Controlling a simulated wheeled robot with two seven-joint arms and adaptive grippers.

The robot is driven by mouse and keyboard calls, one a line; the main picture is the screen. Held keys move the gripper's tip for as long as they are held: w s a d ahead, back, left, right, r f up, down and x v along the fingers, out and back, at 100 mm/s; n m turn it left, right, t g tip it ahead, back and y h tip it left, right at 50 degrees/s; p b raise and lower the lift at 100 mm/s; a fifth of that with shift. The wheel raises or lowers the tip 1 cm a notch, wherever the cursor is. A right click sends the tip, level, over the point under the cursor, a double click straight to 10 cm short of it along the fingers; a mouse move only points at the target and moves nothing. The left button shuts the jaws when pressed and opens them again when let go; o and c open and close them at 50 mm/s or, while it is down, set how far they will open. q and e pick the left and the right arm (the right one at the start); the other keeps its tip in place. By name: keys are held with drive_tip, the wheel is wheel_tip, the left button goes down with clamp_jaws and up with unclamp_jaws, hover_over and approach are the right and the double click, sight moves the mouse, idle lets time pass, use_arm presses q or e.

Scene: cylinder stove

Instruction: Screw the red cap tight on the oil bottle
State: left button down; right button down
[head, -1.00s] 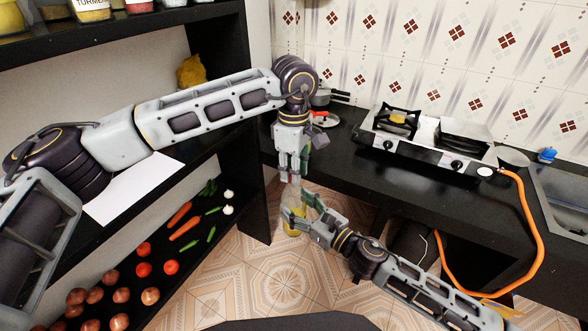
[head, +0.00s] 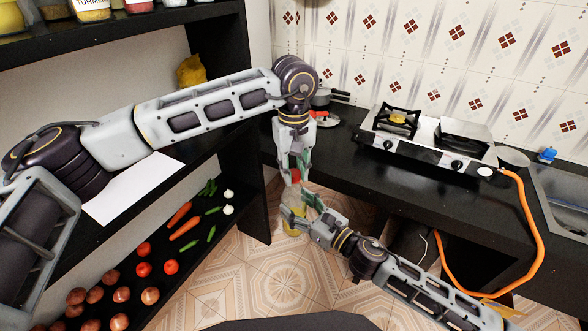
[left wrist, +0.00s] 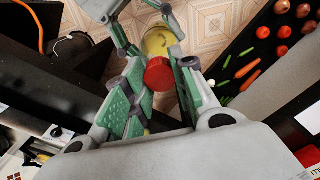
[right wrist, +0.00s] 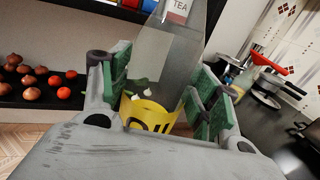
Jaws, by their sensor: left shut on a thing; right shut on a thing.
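The oil bottle (head: 294,222) is clear with a yellow label and hangs upright above the floor, in front of the counter. My right gripper (head: 298,207) is shut on its body from the side; the right wrist view shows the yellow label (right wrist: 146,114) between the green pads. The red cap (head: 294,176) is at the bottle's top; in the left wrist view the cap (left wrist: 159,74) is between the fingers with the bottle (left wrist: 158,42) beyond. My left gripper (head: 293,172) points down from above and is shut on the cap. The cap's threads are hidden.
The black counter (head: 345,165) with a gas stove (head: 425,138) and a pan is at right. A black shelf with vegetables (head: 150,270) is at left. The tiled floor (head: 260,285) below the bottle is clear. An orange hose (head: 535,215) hangs at right.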

use_arm(q)
drive_tip(key=c, duration=1.2)
unclamp_jaws()
drive_tip(key=shift+r, duration=0.1)
drive_tip(key=shift+r, duration=2.15)
